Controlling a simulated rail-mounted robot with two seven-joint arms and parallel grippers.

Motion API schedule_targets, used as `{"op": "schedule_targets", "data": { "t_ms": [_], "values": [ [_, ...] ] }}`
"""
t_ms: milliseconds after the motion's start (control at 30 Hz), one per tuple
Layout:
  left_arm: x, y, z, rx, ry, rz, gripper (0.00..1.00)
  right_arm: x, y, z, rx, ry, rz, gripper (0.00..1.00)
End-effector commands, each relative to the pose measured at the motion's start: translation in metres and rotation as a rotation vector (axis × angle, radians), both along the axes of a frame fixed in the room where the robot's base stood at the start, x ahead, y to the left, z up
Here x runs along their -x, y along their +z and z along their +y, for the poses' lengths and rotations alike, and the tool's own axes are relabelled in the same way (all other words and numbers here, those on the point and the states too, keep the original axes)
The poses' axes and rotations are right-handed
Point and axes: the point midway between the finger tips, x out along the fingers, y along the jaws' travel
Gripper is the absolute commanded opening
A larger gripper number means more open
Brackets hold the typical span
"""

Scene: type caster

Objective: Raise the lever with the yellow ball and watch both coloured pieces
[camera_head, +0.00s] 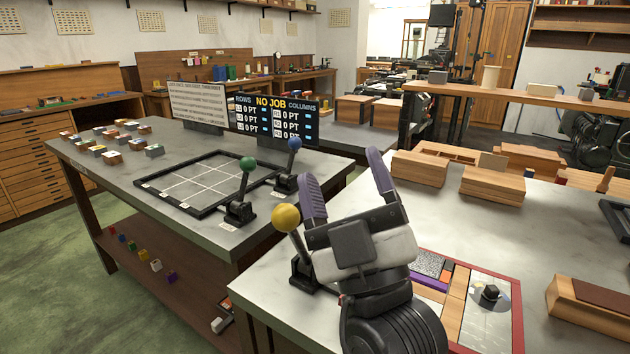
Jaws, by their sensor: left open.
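The lever's yellow ball (286,218) shows just left of my left gripper, on a dark base (303,277) at the near bench's left edge. My left gripper (343,170) is open and empty, its two purple-padded fingers pointing up and away. It partly hides the lever's rod and base. A green-ball lever (247,164) and a blue-ball lever (294,144) stand on the left bench by a black grid frame (190,209). Several small blocks with coloured tops (111,157) stand at that bench's far left. I cannot tell which coloured pieces the task means. My right gripper is not in view.
A black scoreboard (272,117) reads "NO JOB" behind the grid, beside a text panel (198,103). A tray with coloured inlays (486,316) lies right of my gripper. Wooden boxes (492,185) stand farther back. The near bench's middle is clear.

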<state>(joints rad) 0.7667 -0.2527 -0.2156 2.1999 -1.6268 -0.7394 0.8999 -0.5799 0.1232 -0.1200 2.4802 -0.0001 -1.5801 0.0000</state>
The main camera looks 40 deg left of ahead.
Motion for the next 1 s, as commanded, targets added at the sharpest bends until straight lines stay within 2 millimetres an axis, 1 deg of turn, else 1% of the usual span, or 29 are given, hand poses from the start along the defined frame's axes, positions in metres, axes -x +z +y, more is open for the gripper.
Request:
{"op": "schedule_targets", "data": {
  "t_ms": [100, 200, 533, 667, 767, 867, 1000],
  "values": [
    [-0.001, 0.005, -0.008, 0.001, -0.001, 0.000, 0.69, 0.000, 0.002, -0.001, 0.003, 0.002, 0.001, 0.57],
    [-0.001, 0.007, -0.011, 0.001, 0.000, 0.000, 0.69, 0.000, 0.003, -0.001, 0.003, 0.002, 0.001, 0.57],
    [-0.001, 0.007, -0.013, 0.001, 0.001, 0.000, 0.69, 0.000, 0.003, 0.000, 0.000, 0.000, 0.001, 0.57],
    [-0.001, 0.013, -0.013, 0.001, 0.000, -0.002, 0.57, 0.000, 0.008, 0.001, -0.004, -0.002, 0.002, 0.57],
    [0.000, 0.033, -0.013, 0.001, 0.000, -0.006, 0.47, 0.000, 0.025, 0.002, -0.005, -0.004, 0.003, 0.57],
    [0.001, 0.065, -0.012, -0.005, 0.006, -0.013, 0.38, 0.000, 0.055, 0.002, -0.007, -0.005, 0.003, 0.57],
    [0.003, 0.119, -0.005, -0.040, 0.041, -0.027, 0.24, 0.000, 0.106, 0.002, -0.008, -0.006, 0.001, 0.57]
  ]
}}
